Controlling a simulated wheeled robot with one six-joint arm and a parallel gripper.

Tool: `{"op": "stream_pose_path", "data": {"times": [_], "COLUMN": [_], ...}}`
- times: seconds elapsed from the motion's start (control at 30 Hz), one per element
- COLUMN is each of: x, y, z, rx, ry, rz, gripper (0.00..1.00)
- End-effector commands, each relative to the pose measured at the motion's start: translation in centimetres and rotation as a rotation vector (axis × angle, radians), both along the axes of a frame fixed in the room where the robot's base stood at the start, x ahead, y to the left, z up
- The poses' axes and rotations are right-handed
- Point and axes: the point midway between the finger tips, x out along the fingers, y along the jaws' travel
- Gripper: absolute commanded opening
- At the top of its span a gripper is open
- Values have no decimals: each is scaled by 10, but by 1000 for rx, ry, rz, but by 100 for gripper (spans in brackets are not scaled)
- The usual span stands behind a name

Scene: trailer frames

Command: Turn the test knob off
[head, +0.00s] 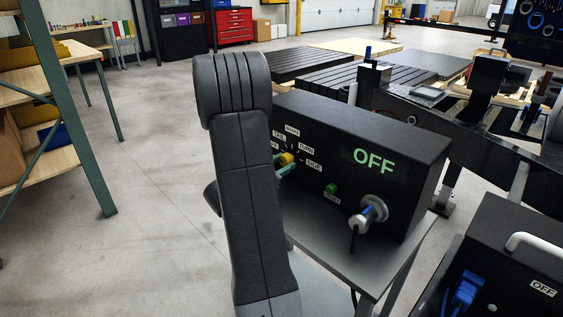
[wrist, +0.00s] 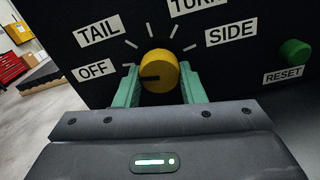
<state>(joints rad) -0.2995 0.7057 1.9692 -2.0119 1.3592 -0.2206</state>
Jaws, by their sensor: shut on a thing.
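The test knob (wrist: 160,66) is yellow and round, on the front of a black test box (head: 402,158). In the wrist view its dark pointer line points left, toward the OFF label (wrist: 95,70). TAIL, TURN and SIDE labels stand around it. The box's display (head: 374,161) reads OFF in green. My gripper (wrist: 160,90) has its green fingers on the left and right sides of the knob, shut on it. In the head view the knob (head: 287,158) and fingers show just right of my arm, which hides part of the panel.
A green RESET button (wrist: 295,52) is right of the knob. The box stands on a grey stand (head: 335,251). Another black box (head: 512,255) is at the bottom right. Open floor lies left.

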Motion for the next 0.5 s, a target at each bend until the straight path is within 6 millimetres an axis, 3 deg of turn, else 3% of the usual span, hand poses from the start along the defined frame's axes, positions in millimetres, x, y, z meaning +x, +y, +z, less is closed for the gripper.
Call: {"op": "stream_pose_path", "data": {"times": [0.5], "x": [0], "y": [0], "z": [-1], "rx": [-29], "ry": [31], "rz": [-1], "gripper": [14]}}
